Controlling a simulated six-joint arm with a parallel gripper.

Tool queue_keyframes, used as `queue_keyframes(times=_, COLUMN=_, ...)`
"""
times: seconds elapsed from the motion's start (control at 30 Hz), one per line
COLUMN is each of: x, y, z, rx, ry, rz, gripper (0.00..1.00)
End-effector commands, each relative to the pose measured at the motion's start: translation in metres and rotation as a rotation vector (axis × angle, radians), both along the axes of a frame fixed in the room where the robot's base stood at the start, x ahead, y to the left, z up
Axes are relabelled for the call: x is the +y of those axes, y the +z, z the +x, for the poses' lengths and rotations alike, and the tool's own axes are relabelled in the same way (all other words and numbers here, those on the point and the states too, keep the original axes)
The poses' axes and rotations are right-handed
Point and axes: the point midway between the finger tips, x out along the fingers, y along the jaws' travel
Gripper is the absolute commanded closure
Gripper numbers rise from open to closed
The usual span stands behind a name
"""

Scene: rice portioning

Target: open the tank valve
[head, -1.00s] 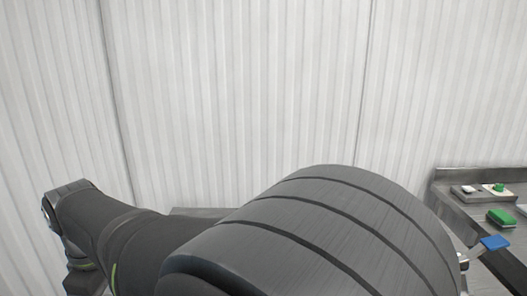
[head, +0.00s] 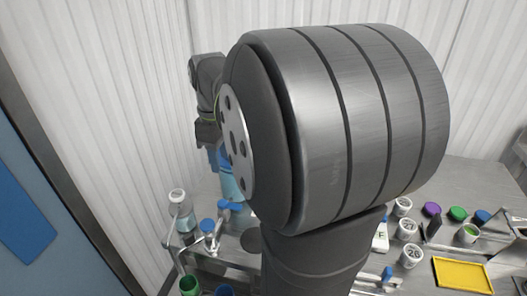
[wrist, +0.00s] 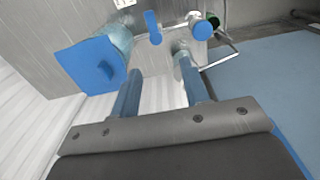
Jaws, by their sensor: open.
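The tank, a clear bluish cylinder with a square blue lid (wrist: 88,66), is at the upper left of the wrist view. Its bluish body (head: 230,186) shows partly behind my arm in the head view. A small blue lever (wrist: 152,27), which looks like the valve handle, is right of the tank in the wrist view. My gripper (wrist: 160,66) is open with nothing between its blue fingers, its tips pointing toward the tank area. The lever appears beyond the fingertips, apart from them.
A blue-capped container (wrist: 201,29) and a wire frame (wrist: 228,52) are right of the lever. In the head view, a white-lidded bottle (head: 178,197) stands left of the tank. White cups (head: 411,256), coloured lids and a yellow tray (head: 463,276) occupy the right of the bench.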

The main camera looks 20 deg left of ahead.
Motion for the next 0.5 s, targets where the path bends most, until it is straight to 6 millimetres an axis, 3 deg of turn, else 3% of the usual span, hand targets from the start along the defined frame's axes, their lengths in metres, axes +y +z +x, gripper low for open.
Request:
queue_keyframes(times=0.1, x=-0.009, y=-0.002, z=0.015, rx=0.005, ry=-0.001, rz=0.000, gripper=0.58)
queue_keyframes(times=0.27, x=-0.010, y=-0.013, z=0.017, rx=0.008, ry=0.002, rz=-0.002, gripper=0.58)
queue_keyframes(times=0.5, x=-0.010, y=-0.060, z=0.016, rx=0.010, ry=0.002, rz=-0.003, gripper=0.58)
